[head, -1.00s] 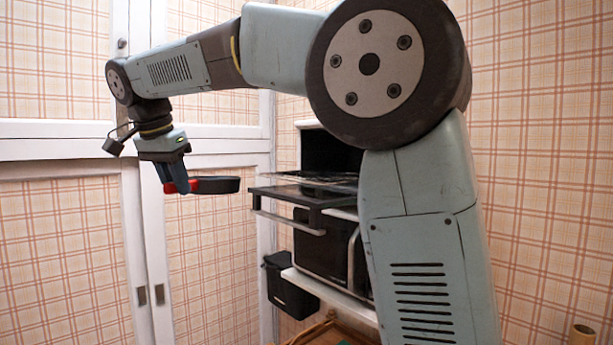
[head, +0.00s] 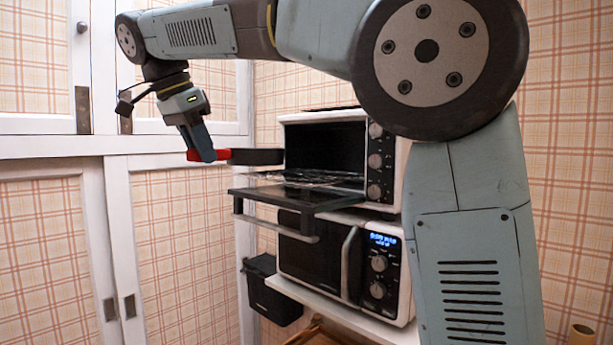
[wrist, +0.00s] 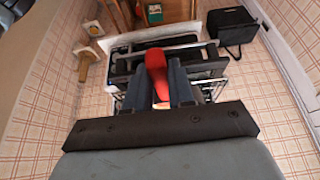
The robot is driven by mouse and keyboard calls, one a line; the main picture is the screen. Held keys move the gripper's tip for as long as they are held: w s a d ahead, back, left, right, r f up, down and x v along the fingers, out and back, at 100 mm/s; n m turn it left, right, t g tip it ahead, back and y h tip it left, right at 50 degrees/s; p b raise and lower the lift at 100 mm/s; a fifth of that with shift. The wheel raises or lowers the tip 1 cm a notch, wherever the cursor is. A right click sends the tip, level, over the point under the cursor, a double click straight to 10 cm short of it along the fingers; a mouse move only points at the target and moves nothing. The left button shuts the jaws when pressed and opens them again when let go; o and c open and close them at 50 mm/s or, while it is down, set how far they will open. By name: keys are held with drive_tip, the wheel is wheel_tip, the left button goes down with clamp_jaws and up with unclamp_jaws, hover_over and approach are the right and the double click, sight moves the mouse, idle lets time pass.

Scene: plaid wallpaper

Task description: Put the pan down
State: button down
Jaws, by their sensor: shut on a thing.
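The pan (head: 257,157) is small and dark with a red handle (head: 210,155). My gripper (head: 208,154) is shut on the red handle and holds the pan in the air. The pan is level, just left of the open toaster oven's mouth and higher than its lowered door. In the wrist view the red handle (wrist: 156,72) shows between the two fingers of my gripper (wrist: 165,100). The pan's bowl is hard to make out in the wrist view.
The toaster oven (head: 325,150) has its door (head: 290,197) lowered and a wire rack (head: 315,177) inside. It stands on a microwave (head: 345,265) on a white shelf (head: 345,318). A black bin (head: 270,290) hangs at the left. White cabinet doors (head: 60,250) line the left wall.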

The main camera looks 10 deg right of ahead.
drive_tip(key=w+d, duration=0.3)
drive_tip(key=d, duration=0.2)
drive_tip(key=w+d, duration=0.3)
drive_tip(key=d, duration=0.2)
drive_tip(key=w+d, duration=0.4)
drive_tip(key=shift+d, duration=0.4)
drive_tip(key=shift+f, duration=1.7)
drive_tip(key=c, duration=1)
unclamp_jaws()
drive_tip(key=shift+o, duration=0.2)
drive_tip(key=v, duration=1.2)
drive_tip(key=shift+s, duration=0.1)
